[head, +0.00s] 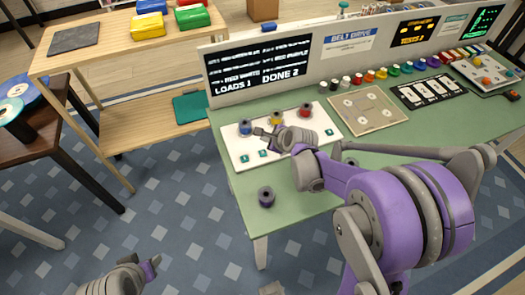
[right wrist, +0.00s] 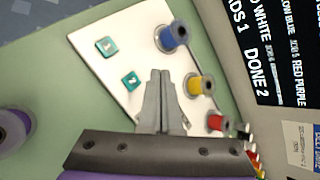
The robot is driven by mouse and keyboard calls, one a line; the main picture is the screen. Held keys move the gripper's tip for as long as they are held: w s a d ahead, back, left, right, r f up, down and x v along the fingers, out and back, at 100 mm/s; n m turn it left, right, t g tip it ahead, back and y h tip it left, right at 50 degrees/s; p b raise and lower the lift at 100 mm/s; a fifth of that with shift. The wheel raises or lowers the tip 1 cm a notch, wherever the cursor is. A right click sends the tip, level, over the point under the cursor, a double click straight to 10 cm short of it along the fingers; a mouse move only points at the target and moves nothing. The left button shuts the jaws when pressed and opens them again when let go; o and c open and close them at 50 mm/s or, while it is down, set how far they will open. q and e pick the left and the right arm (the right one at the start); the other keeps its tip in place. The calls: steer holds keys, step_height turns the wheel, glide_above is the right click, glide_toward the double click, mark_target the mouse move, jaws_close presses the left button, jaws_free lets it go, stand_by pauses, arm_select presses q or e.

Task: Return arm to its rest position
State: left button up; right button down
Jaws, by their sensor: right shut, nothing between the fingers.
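My right arm reaches in from the right over the green table (head: 240,195). My right gripper (head: 262,133) is shut and empty above the white board (head: 238,160); in the right wrist view its fingers (right wrist: 160,78) are together. The blue spool (head: 245,127), the yellow spool (right wrist: 200,84) and the red spool (head: 305,109) stand in a row on the board. In the head view the gripper partly hides the yellow one. A purple spool (head: 266,197) stands on the table, off the board. My left gripper (head: 153,266) is low at the bottom left, away from the table.
A panel reading "LOADS 1 DONE 2" (head: 258,67) stands along the table's back. A beige plate (head: 368,108), a black-and-white card tray (head: 428,91) and several coloured pegs (head: 382,73) are to the right. A wooden shelf (head: 110,55) with bins is at left. The table's front left is mostly clear.

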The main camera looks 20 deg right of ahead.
steer(key=s+a+r+n+g+p, duration=0.1)
steer(key=s+a+r+n+g, duration=0.1)
steer(key=s+n, duration=1)
steer(key=s+a+r+n+g+h, duration=0.1)
steer(key=s+a+r+n, duration=0.2)
steer(key=s+n, duration=1)
steer(key=shift+a+r+g+p, duration=0.35)
steer(key=shift+a+g+p, duration=0.05)
steer(key=shift+a, duration=0.65)
